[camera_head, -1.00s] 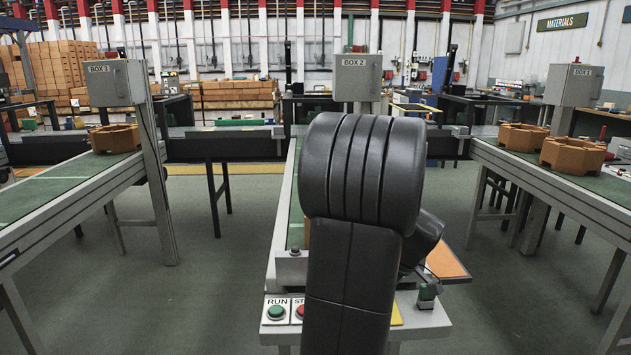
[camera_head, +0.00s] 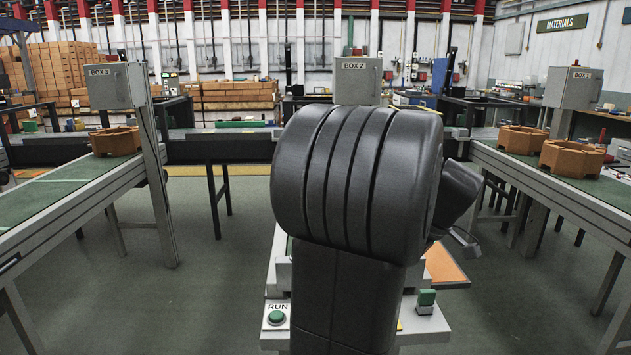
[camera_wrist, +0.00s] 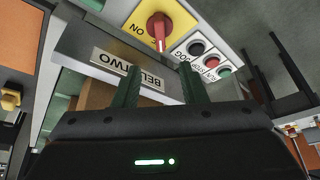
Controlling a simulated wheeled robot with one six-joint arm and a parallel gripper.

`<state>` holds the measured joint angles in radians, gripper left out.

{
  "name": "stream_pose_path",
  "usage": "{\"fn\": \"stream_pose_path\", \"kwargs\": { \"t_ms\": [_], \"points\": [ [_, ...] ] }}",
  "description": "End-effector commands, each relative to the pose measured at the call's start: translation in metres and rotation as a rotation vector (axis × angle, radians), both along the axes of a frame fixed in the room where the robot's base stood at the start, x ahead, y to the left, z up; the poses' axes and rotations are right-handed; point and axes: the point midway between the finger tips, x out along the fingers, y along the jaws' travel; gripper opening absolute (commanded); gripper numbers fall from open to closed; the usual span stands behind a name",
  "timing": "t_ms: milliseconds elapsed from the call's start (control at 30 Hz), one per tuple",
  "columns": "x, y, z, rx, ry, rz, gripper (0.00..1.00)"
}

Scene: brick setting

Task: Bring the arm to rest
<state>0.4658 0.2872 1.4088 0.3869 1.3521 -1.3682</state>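My gripper (camera_wrist: 159,66) shows in the wrist view as two dark green fingers, spread apart with nothing held between them. Beyond the fingers is the grey control box with a "BELT TWO" label (camera_wrist: 112,64). A red rotary switch (camera_wrist: 158,28) on a yellow plate and a row of black, red and green buttons lie past the fingertips. In the head view my black arm fills the middle and hides most of the centre belt and its panel. The green RUN button (camera_head: 276,317) shows left of the arm.
A left belt (camera_head: 60,190) carries one brown ring-shaped block (camera_head: 115,141). A right belt (camera_head: 560,180) carries two such blocks (camera_head: 572,157). Grey boxes stand over the belts, including BOX 2 (camera_head: 357,82). Open floor (camera_head: 215,275) lies between the left and centre belts.

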Motion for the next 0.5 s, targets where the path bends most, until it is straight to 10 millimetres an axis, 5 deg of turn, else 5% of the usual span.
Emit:
{"fn": "stream_pose_path", "kwargs": {
  "t_ms": [33, 500],
  "points": [
    [-0.002, -0.002, 0.006, 0.0, 0.0, -0.001, 0.38],
    [0.024, 0.028, -0.09, 0.002, 0.004, 0.002, 0.38]
  ]
}}
